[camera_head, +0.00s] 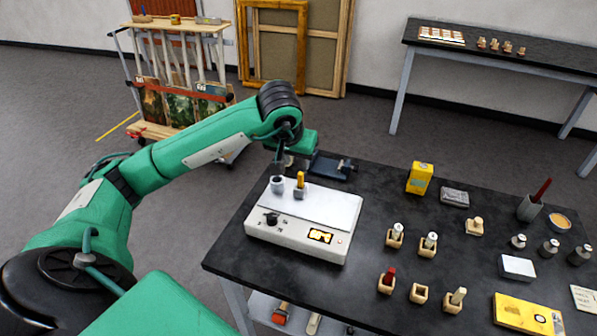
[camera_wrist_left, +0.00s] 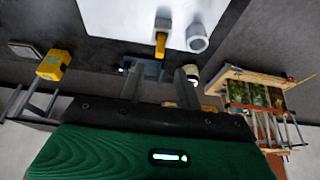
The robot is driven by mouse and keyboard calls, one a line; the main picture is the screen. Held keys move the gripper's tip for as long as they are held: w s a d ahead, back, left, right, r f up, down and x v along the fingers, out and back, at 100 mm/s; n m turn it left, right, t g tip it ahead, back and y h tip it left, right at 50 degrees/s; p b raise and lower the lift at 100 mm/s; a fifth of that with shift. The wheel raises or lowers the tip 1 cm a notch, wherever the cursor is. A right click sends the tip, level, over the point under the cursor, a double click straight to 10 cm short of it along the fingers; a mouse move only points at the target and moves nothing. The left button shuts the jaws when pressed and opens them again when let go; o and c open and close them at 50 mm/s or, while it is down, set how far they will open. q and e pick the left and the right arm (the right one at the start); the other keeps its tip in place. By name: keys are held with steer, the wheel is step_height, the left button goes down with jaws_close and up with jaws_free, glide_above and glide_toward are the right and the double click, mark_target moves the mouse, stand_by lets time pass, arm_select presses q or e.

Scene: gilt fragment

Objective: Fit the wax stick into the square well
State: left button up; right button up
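The yellow wax stick (camera_head: 301,179) stands upright in the grey square well (camera_head: 300,193) on top of the white heater box (camera_head: 325,212). In the left wrist view, the stick (camera_wrist_left: 160,46) rises from the square well (camera_wrist_left: 163,24). A grey round well (camera_head: 277,184) stands beside it, to the left in the head view. My left gripper (camera_head: 280,166) is just behind the wells, pointing down. In the left wrist view its two fingers (camera_wrist_left: 158,74) are apart with nothing held between them. How deep the stick sits is hidden. My right gripper is out of view.
A blue vise (camera_head: 330,165) stands behind the heater box. To the right are a yellow box (camera_head: 420,178), several small wooden blocks, metal weights and a dark cup (camera_head: 530,208). Bare black tabletop (camera_head: 365,235) lies right of the heater box.

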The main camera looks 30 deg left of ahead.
arm_select(q)
steer(key=shift+v, duration=1.4)
